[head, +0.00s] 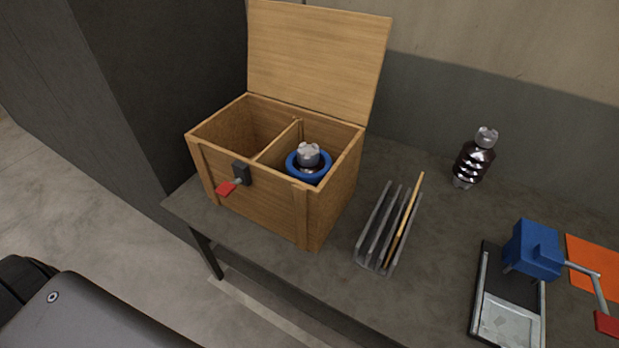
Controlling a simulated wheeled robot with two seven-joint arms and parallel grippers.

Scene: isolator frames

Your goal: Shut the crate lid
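The wooden crate (254,207) stands on the grey table. Its lid (318,60) is open and stands up, tilted slightly back, at the crate's rear edge. A divider (281,143) splits the inside into two compartments. The left compartment looks empty. In the right compartment an object with a grey top (307,154) sits inside a blue ring (293,165). A dark latch (241,173) with a red tab (226,189) is on the front face. Neither gripper shows in the head view.
A grey slotted rack (372,232) holding a thin wooden board (407,222) stands right of the crate. Further right are a dark ribbed insulator-like object (472,163), a blue device with a lever (533,249) and an orange mat (597,262). A dark wall or cabinet (160,90) stands left.

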